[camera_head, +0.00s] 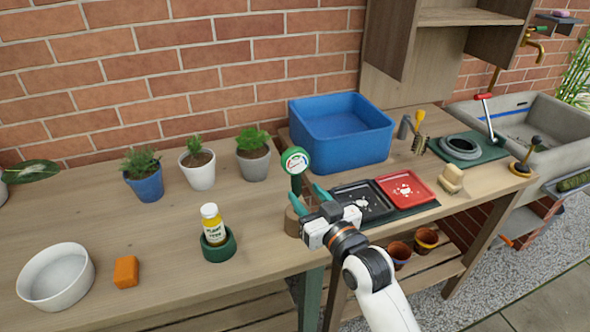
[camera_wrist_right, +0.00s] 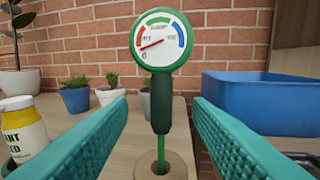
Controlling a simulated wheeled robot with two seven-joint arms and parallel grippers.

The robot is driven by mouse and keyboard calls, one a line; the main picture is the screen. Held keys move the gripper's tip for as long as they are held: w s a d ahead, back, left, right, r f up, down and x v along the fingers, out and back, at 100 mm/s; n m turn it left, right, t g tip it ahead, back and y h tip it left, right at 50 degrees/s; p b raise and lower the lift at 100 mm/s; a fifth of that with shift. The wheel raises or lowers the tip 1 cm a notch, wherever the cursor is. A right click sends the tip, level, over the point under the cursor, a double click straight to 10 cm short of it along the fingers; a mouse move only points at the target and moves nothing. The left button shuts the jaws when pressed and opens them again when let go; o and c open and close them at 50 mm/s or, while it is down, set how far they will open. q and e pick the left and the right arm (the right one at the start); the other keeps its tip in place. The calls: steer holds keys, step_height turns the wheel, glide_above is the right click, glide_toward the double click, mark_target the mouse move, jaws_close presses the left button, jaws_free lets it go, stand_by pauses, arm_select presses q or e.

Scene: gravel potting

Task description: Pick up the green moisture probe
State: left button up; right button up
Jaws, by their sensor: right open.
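The green moisture probe (camera_head: 296,171) stands upright in a round wooden holder (camera_head: 292,222) near the front edge of the bench. In the right wrist view the probe (camera_wrist_right: 161,100) shows its round dial above a dark green handle and a thin green stem, which goes into the wooden holder (camera_wrist_right: 150,166). My right gripper (camera_head: 311,199) is open, with its teal fingers pointing at the probe. In the right wrist view the handle shows in the gap between the two fingers, apart from both. My left gripper does not show.
A black tray (camera_head: 371,211) and a red tray (camera_head: 408,177) lie right of the holder. A blue tub (camera_head: 340,151) stands behind. A yellow bottle (camera_head: 211,220) in a green holder (camera_head: 217,252) stands left. Small potted plants line the back; bare bench lies between.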

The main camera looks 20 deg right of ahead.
mark_target(292, 177)
steer(key=w, duration=0.3)
steer(key=w+a, duration=0.1)
steer(key=w, duration=0.3)
steer(key=shift+w+a, duration=0.2)
steer(key=shift+w, duration=0.05)
steer(key=shift+c, duration=0.4)
jaws_close()
